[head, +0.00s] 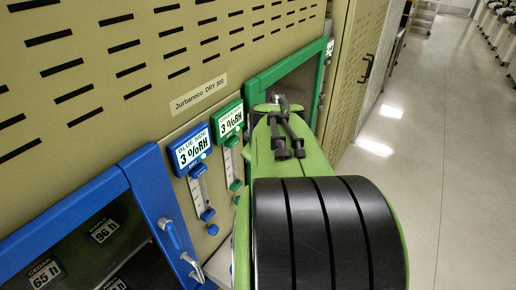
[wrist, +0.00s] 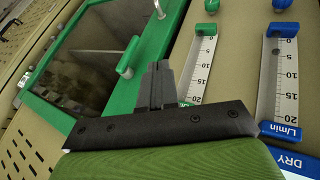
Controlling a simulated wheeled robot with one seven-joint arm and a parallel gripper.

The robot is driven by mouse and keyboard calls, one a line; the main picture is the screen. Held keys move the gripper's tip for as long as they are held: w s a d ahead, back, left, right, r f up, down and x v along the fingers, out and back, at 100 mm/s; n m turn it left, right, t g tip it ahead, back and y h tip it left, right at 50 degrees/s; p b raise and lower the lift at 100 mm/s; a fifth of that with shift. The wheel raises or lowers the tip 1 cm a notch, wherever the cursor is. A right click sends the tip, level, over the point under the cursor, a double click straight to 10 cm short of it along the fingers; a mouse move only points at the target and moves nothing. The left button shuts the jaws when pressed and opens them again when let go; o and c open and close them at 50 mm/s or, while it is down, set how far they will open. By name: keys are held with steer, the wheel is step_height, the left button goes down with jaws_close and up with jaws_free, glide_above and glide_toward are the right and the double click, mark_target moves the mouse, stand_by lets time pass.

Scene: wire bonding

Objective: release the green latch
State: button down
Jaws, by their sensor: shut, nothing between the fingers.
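The green latch (wrist: 128,57) is a small green lever on the green door frame (wrist: 152,45) in the wrist view. It slants beside the dark window. My gripper (wrist: 158,66) is shut and empty, its grey fingers pointing toward the frame, just right of the latch in the picture. I cannot tell whether they touch it. A metal handle (wrist: 160,8) sits farther up the same frame. In the head view the green door frame (head: 262,82) shows behind my green arm, which hides the latch and my fingers.
A blue door (head: 142,185) with its own blue latch (head: 170,232) is at the lower left. Blue and green humidity displays and flow meters (wrist: 202,60) stand between the doors, close to my gripper. The aisle floor (head: 430,150) at right is clear.

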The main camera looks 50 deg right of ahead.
steer(key=w+d+f, duration=0.4)
steer(key=d+f, duration=0.4)
steer(key=shift+w+d, duration=0.25)
steer(key=shift+w, duration=0.15)
steer(key=shift+f+b, duration=0.1)
steer(key=shift+b, duration=0.25)
